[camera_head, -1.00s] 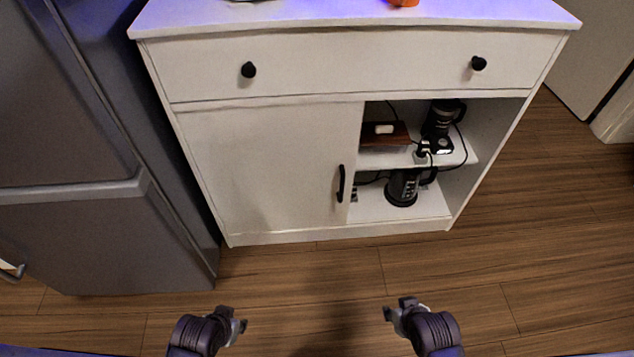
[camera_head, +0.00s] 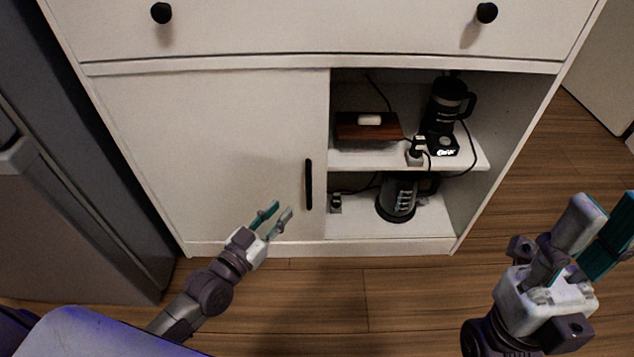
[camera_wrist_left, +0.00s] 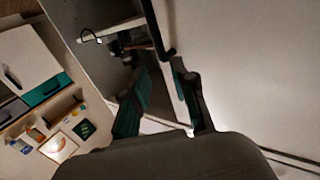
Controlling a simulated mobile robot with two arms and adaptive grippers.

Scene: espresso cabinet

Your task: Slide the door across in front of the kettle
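The white sliding door (camera_head: 210,150) covers the left half of the cabinet, with a black vertical handle (camera_head: 309,184) near its right edge. The black kettle (camera_head: 396,197) stands on the lower shelf in the open right half. My left gripper (camera_head: 273,218) is open and empty, below and left of the handle. In the left wrist view its fingers (camera_wrist_left: 163,100) are spread, with the handle (camera_wrist_left: 160,35) beyond them. My right gripper (camera_head: 600,225) is raised at the right, its fingers apart and empty, clear of the cabinet.
The upper shelf (camera_head: 350,158) holds a wooden box (camera_head: 367,127) and a black coffee maker (camera_head: 444,115) with trailing cables. A grey fridge (camera_head: 75,220) stands close on the left. Wooden floor (camera_head: 400,295) lies clear in front.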

